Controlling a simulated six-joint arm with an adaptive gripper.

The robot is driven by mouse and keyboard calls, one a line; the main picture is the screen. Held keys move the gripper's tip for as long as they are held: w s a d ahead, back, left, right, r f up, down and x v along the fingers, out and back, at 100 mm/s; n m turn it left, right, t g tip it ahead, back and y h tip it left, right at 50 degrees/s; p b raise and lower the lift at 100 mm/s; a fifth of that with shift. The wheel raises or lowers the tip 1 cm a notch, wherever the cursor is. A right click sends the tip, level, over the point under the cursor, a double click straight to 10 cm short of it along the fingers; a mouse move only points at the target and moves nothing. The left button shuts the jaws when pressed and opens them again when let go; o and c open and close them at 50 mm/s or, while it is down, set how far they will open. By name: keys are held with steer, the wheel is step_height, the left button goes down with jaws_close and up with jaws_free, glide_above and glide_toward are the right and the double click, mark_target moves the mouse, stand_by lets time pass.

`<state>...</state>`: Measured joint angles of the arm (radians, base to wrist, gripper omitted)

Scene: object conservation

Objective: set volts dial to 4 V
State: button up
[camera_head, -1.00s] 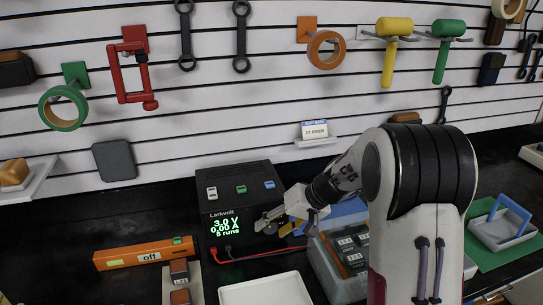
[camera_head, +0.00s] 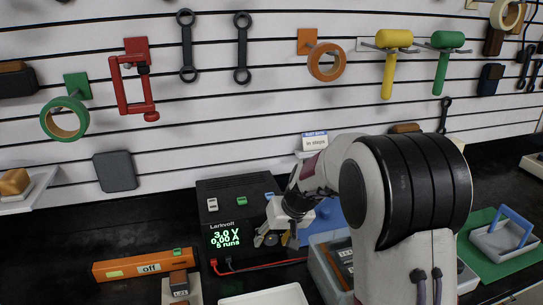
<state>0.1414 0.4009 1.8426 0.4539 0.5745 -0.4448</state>
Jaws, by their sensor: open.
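The black Larkvolt power supply (camera_head: 237,191) stands on the dark bench against the slatted wall. Its green display (camera_head: 226,239) reads 3.0 V and 0.00 A, with a small runs line below. My gripper (camera_head: 264,238) is open at the right part of the supply's front face, with its fingers pointing down and left. The volts dial cannot be made out clearly, because my fingers and wrist cover that part of the panel. Whether the fingers touch the dial cannot be told.
Red and black leads come from the supply's lower front. An orange bar marked "off" (camera_head: 146,265) lies to the left. Tools hang above.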

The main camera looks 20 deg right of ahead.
steer(key=shift+a+n+h, duration=0.2)
steer(key=shift+n+h, duration=0.1)
steer(key=shift+h, duration=1.3)
steer(key=d+v, duration=0.1)
steer(key=v, duration=0.7)
steer(key=w+r+m, duration=0.1)
steer(key=w, duration=0.1)
steer(key=w+r+m+t+y, duration=0.1)
steer(key=w+r, duration=0.1)
steer(key=w+r+m+t, duration=0.1)
steer(key=w+m, duration=0.1)
steer(key=shift+a+r+y, duration=0.2)
steer(key=shift+y, duration=0.1)
steer(key=w+d+r+m+t, duration=0.1)
steer(key=w, duration=0.1)
steer(key=w+r+m+t, duration=0.1)
steer(key=r, duration=0.1)
steer(key=w+d+r+m, duration=0.1)
steer(key=w+r+m, duration=0.1)
steer(key=shift+w+d+t, duration=0.3)
steer(key=shift+t, duration=0.1)
steer(key=shift+s+f, duration=0.1)
steer(key=shift+f, duration=0.75)
steer(key=shift+r, duration=2.7)
steer(key=shift+a+f, duration=0.1)
steer(key=shift+a, duration=0.05)
